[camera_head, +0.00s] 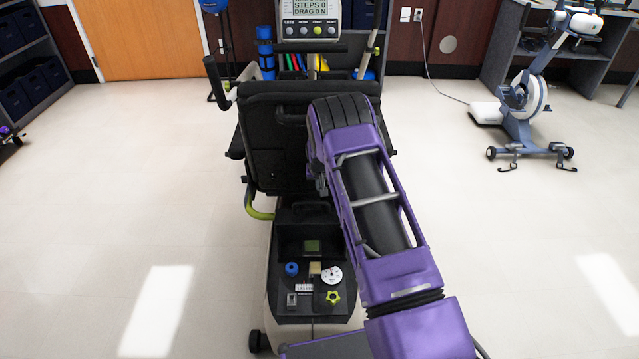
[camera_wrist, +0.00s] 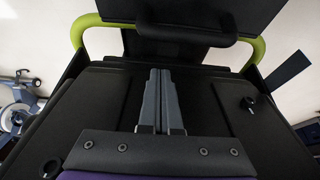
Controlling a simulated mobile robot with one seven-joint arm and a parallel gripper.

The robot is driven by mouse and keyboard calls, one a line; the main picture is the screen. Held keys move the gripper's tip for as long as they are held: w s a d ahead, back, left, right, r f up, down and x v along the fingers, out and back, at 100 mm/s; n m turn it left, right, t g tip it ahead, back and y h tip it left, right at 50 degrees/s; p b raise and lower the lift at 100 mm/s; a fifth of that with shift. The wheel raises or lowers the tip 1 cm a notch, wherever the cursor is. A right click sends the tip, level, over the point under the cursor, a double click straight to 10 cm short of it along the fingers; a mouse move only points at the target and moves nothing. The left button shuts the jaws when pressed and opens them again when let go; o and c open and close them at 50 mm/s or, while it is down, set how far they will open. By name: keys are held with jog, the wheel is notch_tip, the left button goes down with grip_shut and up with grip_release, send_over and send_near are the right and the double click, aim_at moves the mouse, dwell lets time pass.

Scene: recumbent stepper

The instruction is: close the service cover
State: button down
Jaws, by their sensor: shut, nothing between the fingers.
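The recumbent stepper's rear housing (camera_head: 340,318) is at the lower middle of the head view. Its top shows an uncovered panel with a small screen (camera_head: 312,246), a blue knob (camera_head: 291,269), a white dial (camera_head: 332,275) and a yellow star knob (camera_head: 333,297). A dark upright part with a handle (camera_head: 308,207) stands behind this panel; I cannot tell surely whether it is the service cover. My gripper (camera_wrist: 160,72) is shut and empty in the wrist view, in front of a broad black surface (camera_wrist: 100,95). Whether the fingertips touch it is unclear. My arm hides the gripper in the head view.
The black seat (camera_head: 275,130) stands behind the housing, with a lime-green tube (camera_wrist: 257,50) on its frame. A dark handle-like bar (camera_wrist: 195,32) crosses above my fingers. An exercise cycle (camera_head: 525,100) stands at the right. The floor on both sides is clear.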

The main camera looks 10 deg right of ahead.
jog(key=shift+s+a+f+b, duration=0.1)
jog(key=shift+s+f, duration=0.2)
jog(key=shift+f, duration=0.25)
jog(key=shift+s+a+f+b, duration=0.15)
jog(key=shift+s+f, duration=0.2)
jog(key=shift+f, duration=0.2)
jog(key=shift+s+d+f+b, duration=0.1)
jog(key=shift+s+f, duration=0.2)
jog(key=shift+f, duration=0.25)
jog(key=shift+s+a, duration=0.1)
jog(key=shift+s, duration=0.05)
